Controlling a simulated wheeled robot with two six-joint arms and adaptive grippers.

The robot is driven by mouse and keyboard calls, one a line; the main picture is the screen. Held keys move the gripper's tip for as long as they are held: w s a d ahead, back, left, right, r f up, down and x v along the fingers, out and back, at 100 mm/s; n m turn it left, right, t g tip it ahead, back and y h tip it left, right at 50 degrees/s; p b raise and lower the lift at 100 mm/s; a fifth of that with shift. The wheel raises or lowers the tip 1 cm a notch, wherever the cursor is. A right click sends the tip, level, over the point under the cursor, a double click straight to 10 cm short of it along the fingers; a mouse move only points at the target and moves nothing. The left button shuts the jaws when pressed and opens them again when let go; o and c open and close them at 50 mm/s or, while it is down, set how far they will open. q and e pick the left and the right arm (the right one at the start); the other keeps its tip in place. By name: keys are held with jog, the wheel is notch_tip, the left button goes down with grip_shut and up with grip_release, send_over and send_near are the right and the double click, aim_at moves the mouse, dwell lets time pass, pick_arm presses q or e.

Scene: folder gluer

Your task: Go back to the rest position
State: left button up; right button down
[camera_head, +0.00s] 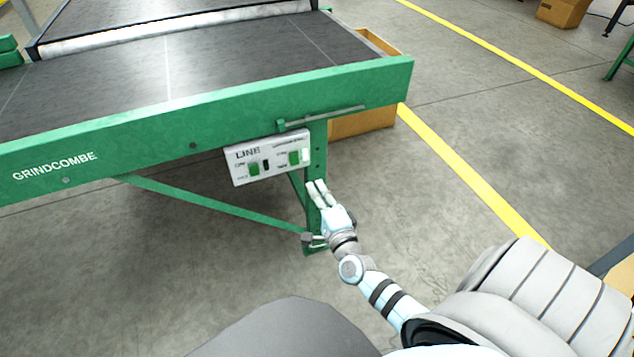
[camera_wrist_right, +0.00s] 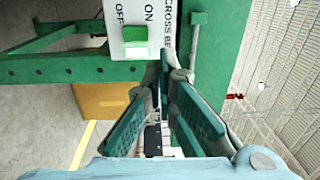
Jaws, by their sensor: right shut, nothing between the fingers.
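My right gripper (camera_head: 317,188) is shut and empty, just below and in front of the white control panel (camera_head: 270,158) on the conveyor's green side rail. The panel reads LINE and has two green switches, left (camera_head: 254,169) and right (camera_head: 294,158). In the right wrist view, the shut fingers (camera_wrist_right: 167,65) point towards the panel (camera_wrist_right: 120,65), near a green switch (camera_wrist_right: 135,38) with ON and OFF labels. I cannot tell whether the fingertips touch the panel. My left gripper is not in view.
The green conveyor (camera_head: 370,80) with a dark belt fills the upper left. A green leg (camera_head: 318,150) stands right behind my gripper. Open floor with a yellow line (camera_head: 470,177) lies to the right.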

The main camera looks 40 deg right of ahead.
dwell(0.5)
jog(key=s+a+f+n+g+y, duration=0.1)
jog(key=s+f+n+g+y, duration=0.1)
jog(key=f+n, duration=0.4)
jog(key=s+a+f+n+g+y, duration=0.1)
jog(key=a+f+n+g, duration=0.1)
jog(key=f+n, duration=0.35)
jog(key=s+f+n+g, duration=0.9)
jog(key=s+f+g, duration=0.1)
jog(key=s+f, duration=1.45)
jog(key=s+a+f+n+g, duration=0.1)
jog(key=s+a+f+g, duration=0.15)
jog(key=s, duration=1.15)
pick_arm(q)
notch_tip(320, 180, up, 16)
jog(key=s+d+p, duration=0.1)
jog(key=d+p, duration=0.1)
jog(key=p, duration=1.4)
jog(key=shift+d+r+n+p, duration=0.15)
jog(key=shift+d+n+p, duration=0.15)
jog(key=shift+p, duration=0.05)
pick_arm(e)
notch_tip(320, 180, up, 16)
jog(key=a+y, duration=0.1)
jog(key=a, duration=0.1)
jog(key=shift+s, duration=0.2)
